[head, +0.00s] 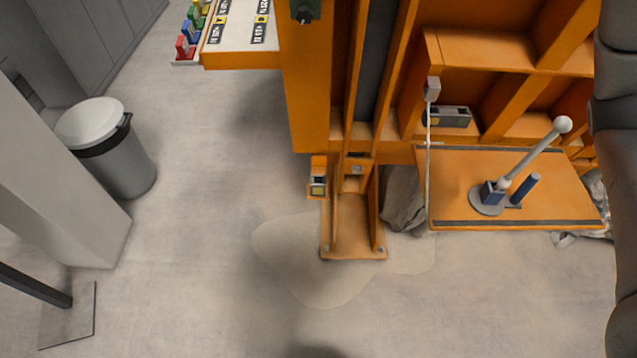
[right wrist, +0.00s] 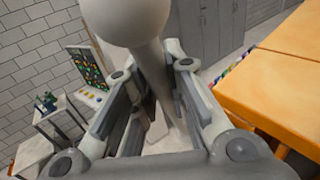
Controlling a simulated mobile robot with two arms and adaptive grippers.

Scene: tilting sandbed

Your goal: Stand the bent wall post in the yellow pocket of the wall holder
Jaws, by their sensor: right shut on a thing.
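My right gripper (right wrist: 150,85) is shut on a pale grey post (right wrist: 148,62) with a large ball at its end, close to the camera. The shaft runs between the fingers and down behind them; any bend in it cannot be made out. The head view does not show this gripper. A row of red, blue, green and yellow pockets, apparently the wall holder (head: 184,47), stands at the top left beside a white board. The yellow pocket (head: 205,8) is at the far end, near the picture's top edge. Coloured parts also show small in the right wrist view. My left gripper is not in view.
Another ball-ended grey post (head: 540,150) leans from a round base on an orange panel (head: 450,190) at the right. An orange frame (head: 305,90) stands in the middle. A grey bin (head: 120,160) is at the left. The floor between them is clear.

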